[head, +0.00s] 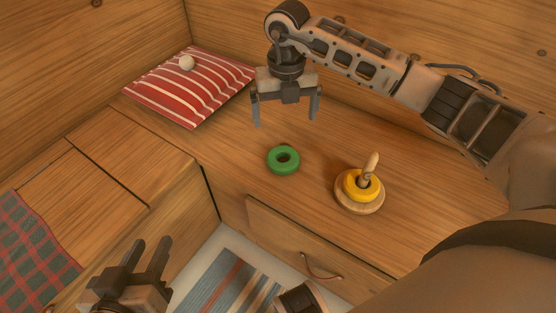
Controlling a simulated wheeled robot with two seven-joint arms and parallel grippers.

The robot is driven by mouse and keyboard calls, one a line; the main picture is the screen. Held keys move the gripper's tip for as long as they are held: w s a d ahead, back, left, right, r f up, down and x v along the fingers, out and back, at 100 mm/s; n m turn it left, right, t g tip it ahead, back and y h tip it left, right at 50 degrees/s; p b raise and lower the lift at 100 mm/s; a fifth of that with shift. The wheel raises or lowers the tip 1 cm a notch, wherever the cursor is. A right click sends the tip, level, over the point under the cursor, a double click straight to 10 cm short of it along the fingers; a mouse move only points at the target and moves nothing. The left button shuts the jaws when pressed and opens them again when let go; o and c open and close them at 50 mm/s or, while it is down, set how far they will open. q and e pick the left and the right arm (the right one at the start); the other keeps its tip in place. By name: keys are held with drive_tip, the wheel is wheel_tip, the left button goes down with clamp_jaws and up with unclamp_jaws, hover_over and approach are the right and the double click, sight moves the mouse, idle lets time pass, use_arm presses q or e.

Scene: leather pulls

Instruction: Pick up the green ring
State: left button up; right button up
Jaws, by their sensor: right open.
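The green ring (284,160) lies flat on the wooden bench top, near its front edge. My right gripper (286,123) is above and behind the ring, pointing down, with its two fingers spread wide and nothing between them. My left gripper (147,255) is at the bottom left, low in front of the bench and away from the ring. Its two fingers stand apart with nothing between them.
A wooden stacker base (359,207) with a peg (370,166) and a yellow ring (352,187) on it stands right of the green ring. A striped red cushion (190,100) bears a white ball (187,62). A drawer (300,245) with a leather pull is below.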

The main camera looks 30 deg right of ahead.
drive_tip(key=b, duration=0.2)
hover_over(283, 154)
drive_tip(key=s, duration=0.1)
drive_tip(key=f, duration=0.8)
drive_tip(key=shift+s+a, duration=0.15)
drive_tip(key=shift+a, duration=0.15)
drive_tip(key=shift+f, duration=0.15)
wheel_tip(283, 154, down, 5)
drive_tip(key=shift+s+a+r+b, duration=0.1)
drive_tip(key=shift+a+b, duration=0.05)
drive_tip(key=shift+b, duration=1)
drive_tip(key=shift+f, duration=0.2)
use_arm(q)
drive_tip(key=r+h, duration=0.1)
drive_tip(key=d+r+n+t, duration=0.1)
drive_tip(key=shift+w+d+r+t+h, duration=0.15)
drive_tip(key=shift+d+r+t+h, duration=0.15)
drive_tip(key=shift+h, duration=0.1)
drive_tip(key=shift+f, duration=0.1)
use_arm(e)
drive_tip(key=shift+r, duration=0.1)
drive_tip(key=c, duration=1.1)
